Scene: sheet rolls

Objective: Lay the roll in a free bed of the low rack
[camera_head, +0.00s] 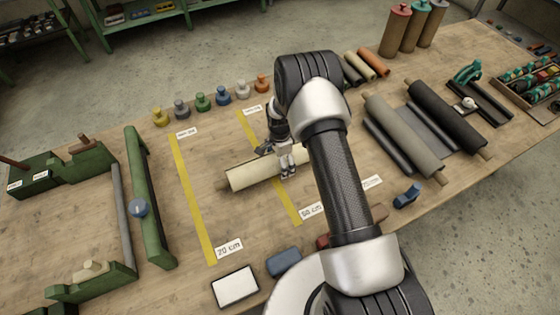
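My arm hides the roll's right end. What looks like the low rack (388,147) is on the right, dark grey. A grey roll (404,128) and a black roll (449,114) lie there, with a grey strip (428,124) between them. My arm may hide part of its left side.
A green frame (150,205) with a grey rod (122,200) stands on the left. Several coloured knobbed weights (202,102) line the back. Upright brown rolls (397,30) stand at the back right. A white tablet (235,288) and blue block (284,262) lie in front.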

